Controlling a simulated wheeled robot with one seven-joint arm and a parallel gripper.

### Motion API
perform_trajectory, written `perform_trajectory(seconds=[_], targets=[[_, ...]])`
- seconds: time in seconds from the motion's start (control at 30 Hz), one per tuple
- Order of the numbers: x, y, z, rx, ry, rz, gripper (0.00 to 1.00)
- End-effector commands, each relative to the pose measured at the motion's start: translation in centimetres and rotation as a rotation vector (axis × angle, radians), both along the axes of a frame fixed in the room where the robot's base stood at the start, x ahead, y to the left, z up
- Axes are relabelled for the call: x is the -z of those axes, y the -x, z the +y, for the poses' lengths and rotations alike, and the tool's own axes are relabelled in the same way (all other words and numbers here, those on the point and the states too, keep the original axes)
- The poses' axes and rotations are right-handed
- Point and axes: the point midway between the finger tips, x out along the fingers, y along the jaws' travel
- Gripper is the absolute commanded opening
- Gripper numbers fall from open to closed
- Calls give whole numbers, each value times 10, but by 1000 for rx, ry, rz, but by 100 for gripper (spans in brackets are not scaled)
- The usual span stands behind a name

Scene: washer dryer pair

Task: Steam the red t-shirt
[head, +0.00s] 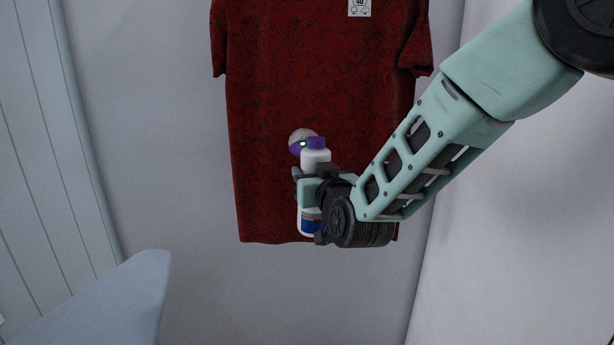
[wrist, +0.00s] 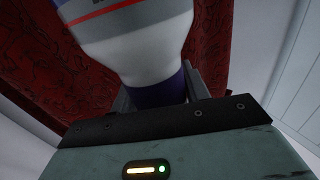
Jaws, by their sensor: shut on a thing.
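The red t-shirt (head: 320,100) hangs flat against the back wall in the head view, with a dark pattern and a small white tag near its top. It also fills the upper left of the wrist view (wrist: 60,60). My gripper (head: 310,185) is shut on a white and purple handheld steamer (head: 316,158), held upright in front of the lower part of the shirt. The steamer's round head points left, and a small green light shows on it. In the wrist view the steamer's white body (wrist: 135,45) is close up. I cannot tell whether the steamer touches the cloth.
A pale blue board-like surface (head: 110,300), perhaps an ironing board, stands at the lower left. A light panelled door or wall (head: 50,140) is on the left, and a plain white surface (head: 520,220) is on the right. The space below the shirt looks clear.

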Motion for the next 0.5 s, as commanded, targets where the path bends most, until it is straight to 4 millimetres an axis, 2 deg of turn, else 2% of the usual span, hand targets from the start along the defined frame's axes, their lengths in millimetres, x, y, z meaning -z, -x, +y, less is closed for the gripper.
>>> perform_trajectory(seconds=[0.5], targets=[[-2,0,-24,1,-3,-5,23]])
